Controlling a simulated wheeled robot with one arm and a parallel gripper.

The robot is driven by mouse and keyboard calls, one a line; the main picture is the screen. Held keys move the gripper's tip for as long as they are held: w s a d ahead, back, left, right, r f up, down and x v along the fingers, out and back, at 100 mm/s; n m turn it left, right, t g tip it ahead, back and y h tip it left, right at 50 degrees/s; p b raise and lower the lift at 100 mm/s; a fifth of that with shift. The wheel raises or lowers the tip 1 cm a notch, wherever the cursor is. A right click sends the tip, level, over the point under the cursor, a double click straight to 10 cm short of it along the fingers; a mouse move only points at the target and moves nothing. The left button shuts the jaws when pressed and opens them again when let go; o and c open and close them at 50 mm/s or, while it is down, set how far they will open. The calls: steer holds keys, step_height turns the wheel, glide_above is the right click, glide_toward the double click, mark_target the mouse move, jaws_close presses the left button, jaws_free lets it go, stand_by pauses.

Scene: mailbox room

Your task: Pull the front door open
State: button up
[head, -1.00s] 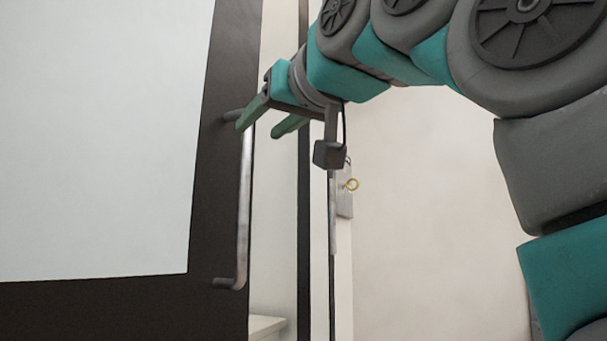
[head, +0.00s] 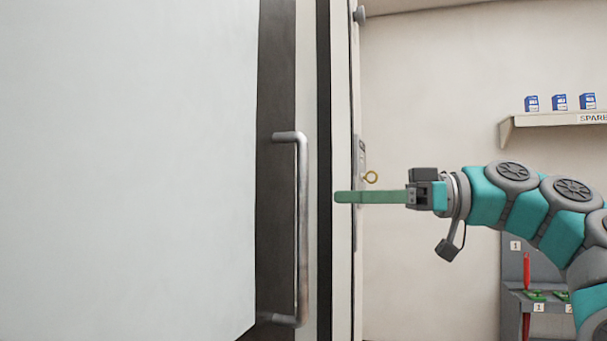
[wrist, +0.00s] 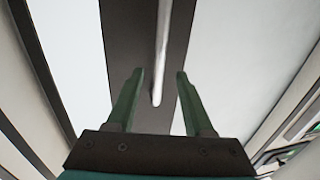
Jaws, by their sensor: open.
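The front door (head: 276,80) fills the left of the head view, with a large pale panel in a dark frame. Its upright metal bar handle (head: 302,225) stands off the dark frame on bent end posts. My gripper (head: 337,197) points left toward the handle at about its mid-height, with a visible gap between fingertips and bar. In the wrist view my gripper (wrist: 156,72) has its two green fingers spread and empty. The handle (wrist: 163,40) lines up between them there, seemingly beyond the tips. I cannot tell whether the door is slightly ajar.
A shelf (head: 550,121) with small blue boxes hangs at right. A grey rack (head: 514,275) stands below it, behind my arm.

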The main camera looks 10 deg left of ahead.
steer(key=a, duration=0.7)
steer(key=shift+s+a+b, duration=0.35)
steer(key=shift+s+b, duration=0.05)
steer(key=shift+s, duration=0.05)
steer(key=shift+c, duration=0.4)
jaws_close()
steer(key=shift+f, duration=0.1)
stand_by(0.5)
